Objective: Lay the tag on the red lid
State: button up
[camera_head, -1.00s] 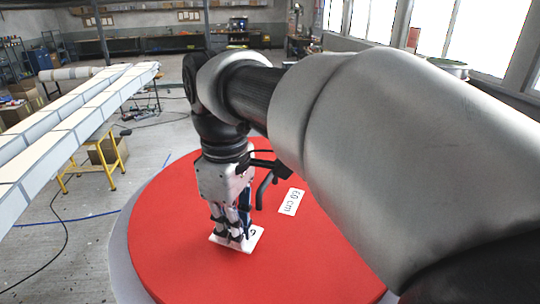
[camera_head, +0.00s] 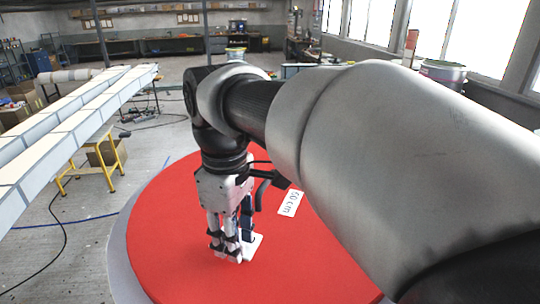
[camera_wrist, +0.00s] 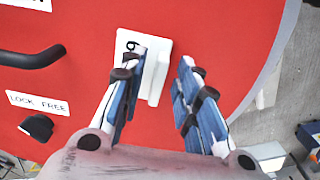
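The red lid (camera_head: 165,245) is a large round disc; it also fills much of the wrist view (camera_wrist: 225,40). The tag (camera_wrist: 130,42) is a small white plate with a black digit and a raised white rib. It appears to lie flat on the lid, and its right part shows beside my fingers in the head view (camera_head: 252,246). My gripper (camera_wrist: 158,82) is open over it, pointing down. In the head view my gripper (camera_head: 232,255) hides part of the tag.
The lid bears a "60 cm" label (camera_head: 291,203), a "LOCK FREE" label (camera_wrist: 38,102), a black handle (camera_wrist: 30,57) and a black knob (camera_wrist: 38,127). The lid's grey rim (camera_wrist: 272,60) lies right of my fingers. Red surface in front is clear.

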notch_tip(320, 180, up, 12)
jog(key=p, duration=0.2)
jog(key=shift+r, duration=0.15)
dwell(0.5)
